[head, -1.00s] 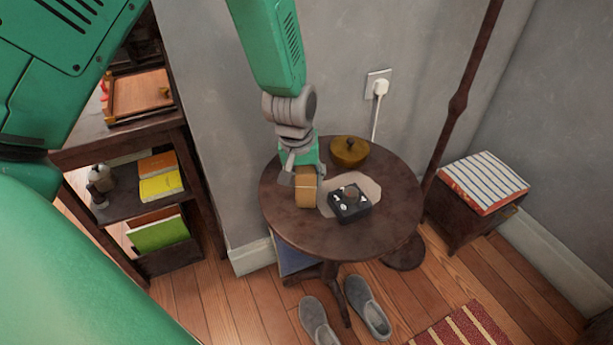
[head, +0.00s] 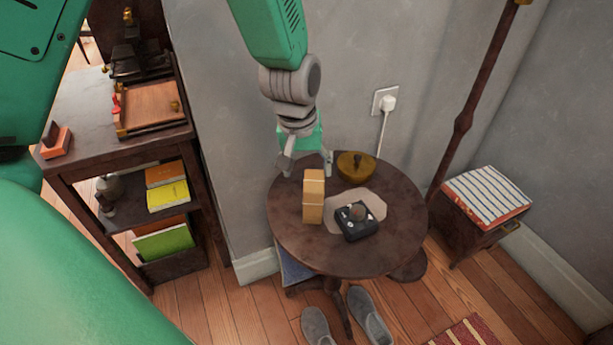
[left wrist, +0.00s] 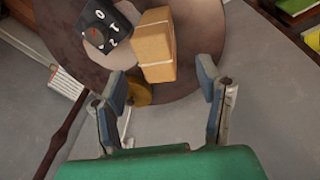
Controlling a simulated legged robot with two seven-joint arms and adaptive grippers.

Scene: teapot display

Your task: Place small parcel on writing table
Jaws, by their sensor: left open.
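The small parcel (head: 313,196), a tan box with a lighter band, stands upright on the round dark wooden table (head: 300,245). It also shows in the left wrist view (left wrist: 154,48), beyond the fingertips. My left gripper (head: 306,165) is open and empty, just above and behind the parcel, apart from it. In the left wrist view my left gripper (left wrist: 162,82) has its two fingers spread wide. A dark wooden desk (head: 75,110), which may be the writing table, stands at the left with a wooden tray on top. My right gripper is not in view.
Beside the parcel, a black box (head: 356,226) with white marks sits on a pale mat (head: 372,202). A brass lidded bowl (head: 356,165) stands behind. An orange-based block (head: 56,142) lies on the desk's front edge. A dark pole (head: 468,105) rises at right.

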